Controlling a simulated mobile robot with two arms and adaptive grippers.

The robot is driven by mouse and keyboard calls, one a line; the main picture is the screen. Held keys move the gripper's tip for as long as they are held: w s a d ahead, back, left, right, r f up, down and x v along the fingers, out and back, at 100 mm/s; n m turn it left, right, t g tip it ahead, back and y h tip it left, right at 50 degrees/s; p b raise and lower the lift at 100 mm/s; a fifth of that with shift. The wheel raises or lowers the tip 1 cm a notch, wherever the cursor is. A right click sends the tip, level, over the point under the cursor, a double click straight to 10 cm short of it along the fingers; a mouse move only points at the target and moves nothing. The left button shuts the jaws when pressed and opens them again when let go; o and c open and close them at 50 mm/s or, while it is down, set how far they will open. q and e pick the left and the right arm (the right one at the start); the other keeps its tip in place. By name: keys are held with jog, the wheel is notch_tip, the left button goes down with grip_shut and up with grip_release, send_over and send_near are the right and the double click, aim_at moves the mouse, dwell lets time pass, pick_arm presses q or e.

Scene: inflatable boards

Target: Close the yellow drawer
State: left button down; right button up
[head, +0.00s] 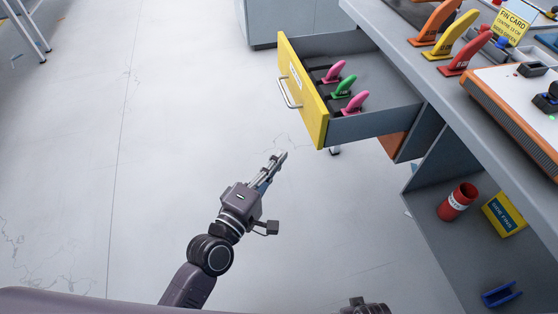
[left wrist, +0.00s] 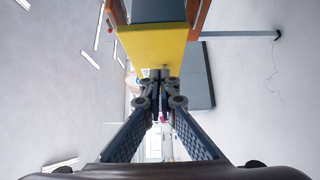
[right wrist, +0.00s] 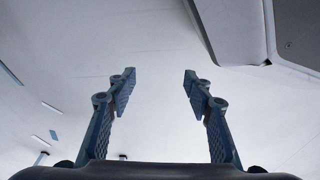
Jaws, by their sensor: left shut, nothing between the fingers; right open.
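The yellow drawer (head: 303,90) stands pulled out from under the workbench. Its yellow front carries a metal handle (head: 289,93), and its grey inside holds pink and green fins (head: 343,86). My left gripper (head: 280,158) is shut and empty, in front of and below the drawer front, apart from it in the head view. In the left wrist view the drawer's yellow front (left wrist: 151,48) shows beyond the closed fingers (left wrist: 160,75). My right gripper (right wrist: 158,85) is open and empty over bare floor; its fingers are not clearly seen in the head view.
The grey workbench (head: 440,100) runs along the right, with orange, yellow and red fins (head: 455,35) on top. Below it a shelf holds a red can (head: 458,201), a yellow box (head: 504,214) and a blue bracket (head: 501,294). The floor left of the drawer is clear.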

aim_at(314, 127)
pick_arm(q)
jog(key=w+d, duration=0.6)
jog(key=w, duration=0.1)
jog(key=shift+w+d+f, duration=0.1)
jog(key=shift+d, duration=0.3)
pick_arm(e)
jog(key=shift+w+r, duration=0.7)
jog(key=shift+r, duration=0.1)
pick_arm(q)
jog(key=shift+w+d+b, duration=0.1)
jog(key=shift+w+b, duration=0.05)
jog(key=shift+b, duration=0.15)
